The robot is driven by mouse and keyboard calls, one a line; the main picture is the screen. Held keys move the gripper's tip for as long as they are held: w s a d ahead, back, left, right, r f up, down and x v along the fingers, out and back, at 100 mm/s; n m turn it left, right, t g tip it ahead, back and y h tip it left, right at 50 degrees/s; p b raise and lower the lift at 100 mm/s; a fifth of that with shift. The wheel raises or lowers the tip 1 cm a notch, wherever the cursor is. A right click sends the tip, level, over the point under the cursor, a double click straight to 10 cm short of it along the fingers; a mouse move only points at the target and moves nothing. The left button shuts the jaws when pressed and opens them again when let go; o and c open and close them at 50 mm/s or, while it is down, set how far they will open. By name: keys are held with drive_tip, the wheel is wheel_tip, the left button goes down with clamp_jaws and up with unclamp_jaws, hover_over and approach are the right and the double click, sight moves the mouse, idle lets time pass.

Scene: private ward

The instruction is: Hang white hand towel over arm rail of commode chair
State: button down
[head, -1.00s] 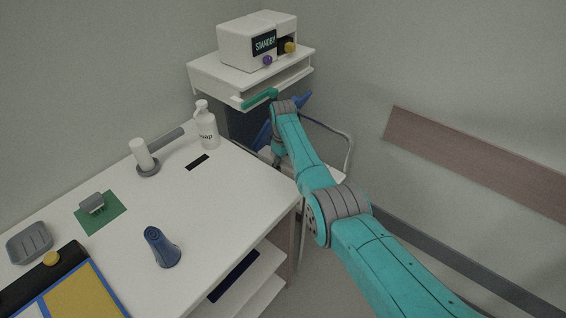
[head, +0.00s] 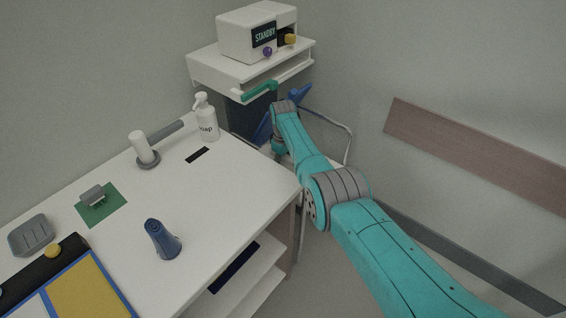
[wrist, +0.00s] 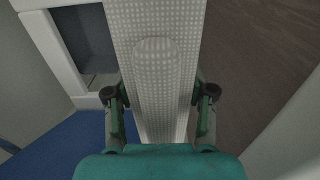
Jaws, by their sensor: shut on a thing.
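The white hand towel (wrist: 165,80), a pale cloth with a dotted weave, hangs between the fingers of my gripper (wrist: 160,95) in the wrist view. My gripper is shut on it, and a rounded bulge shows in its middle. The commode chair seems to be partly behind my arm: a pale tube frame (head: 349,145) and blue parts (head: 300,95) show there. In the wrist view a white frame (wrist: 48,45) and a blue surface (wrist: 75,145) lie left of the towel; I cannot tell whether they touch it.
A white counter (head: 225,185) at left holds a soap bottle (head: 206,120), a blue cone-like object (head: 161,241) and a grey dish (head: 31,236). A wall shelf (head: 215,68) with a green bar (head: 259,91) carries a STANDBY device (head: 245,38). A wooden wall rail (head: 470,150) is at right.

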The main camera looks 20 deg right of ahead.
drive_tip(key=shift+f, duration=0.3)
idle(0.5)
drive_tip(key=shift+c, duration=1.5)
unclamp_jaws()
wheel_tip(320, 180, up, 12)
drive_tip(key=shift+f, duration=0.1)
drive_tip(key=shift+d, duration=0.1)
